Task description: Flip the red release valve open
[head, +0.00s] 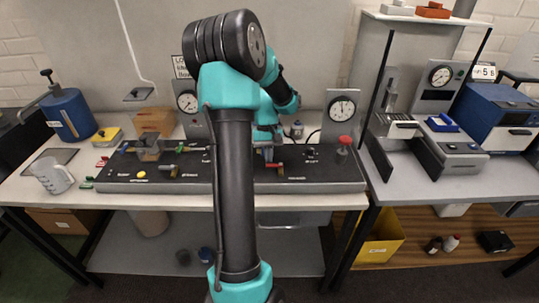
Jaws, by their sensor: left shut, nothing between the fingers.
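A dark panel (325,178) lies along the workbench. I cannot tell for certain which is the release valve. My left gripper (267,154) is shut and empty, just behind and above the lever right of my arm; whether they touch is unclear. My arm hides the middle of the panel. My right gripper is not in view.
A red mushroom knob (345,141) stands at the panel's right end. Dial gauges stand behind, one on the right (342,107). A clear jug (52,175) and blue canister (68,114) are at left. A grey machine (450,155) stands on the right bench.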

